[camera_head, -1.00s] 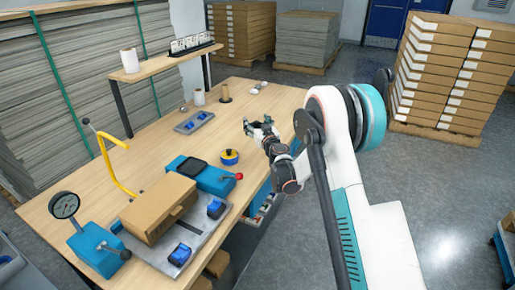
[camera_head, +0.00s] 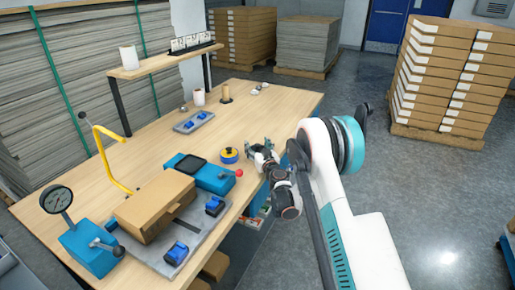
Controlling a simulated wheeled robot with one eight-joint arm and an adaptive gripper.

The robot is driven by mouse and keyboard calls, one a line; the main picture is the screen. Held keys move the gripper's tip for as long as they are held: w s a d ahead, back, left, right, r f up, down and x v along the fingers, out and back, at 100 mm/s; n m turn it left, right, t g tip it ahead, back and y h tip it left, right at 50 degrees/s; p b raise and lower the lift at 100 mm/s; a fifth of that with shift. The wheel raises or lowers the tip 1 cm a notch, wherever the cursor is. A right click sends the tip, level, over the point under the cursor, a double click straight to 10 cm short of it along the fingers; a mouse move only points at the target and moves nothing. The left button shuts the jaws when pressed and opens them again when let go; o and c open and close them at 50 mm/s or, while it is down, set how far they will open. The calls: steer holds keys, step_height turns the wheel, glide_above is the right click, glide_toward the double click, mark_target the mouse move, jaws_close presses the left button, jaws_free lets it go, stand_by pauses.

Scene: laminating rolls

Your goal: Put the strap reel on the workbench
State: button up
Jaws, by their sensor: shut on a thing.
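The workbench (camera_head: 150,134) is a long wooden-topped table across the middle of the view. My gripper (camera_head: 259,149) is at its right edge, with its dark fingers around something too small and hidden to make out. I cannot tell whether that is the strap reel. A small blue and yellow roll (camera_head: 229,155) lies on the bench just left of my gripper, apart from it.
A cardboard box (camera_head: 155,205) and a blue device (camera_head: 200,173) stand at the front of the bench. A gauge (camera_head: 57,199) and a yellow curved bar (camera_head: 104,158) are at left. A grey tray (camera_head: 194,122) lies mid-bench. The bench's back right is mostly clear.

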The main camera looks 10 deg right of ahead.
steer(key=o, duration=1.2)
steer(key=shift+f, duration=0.1)
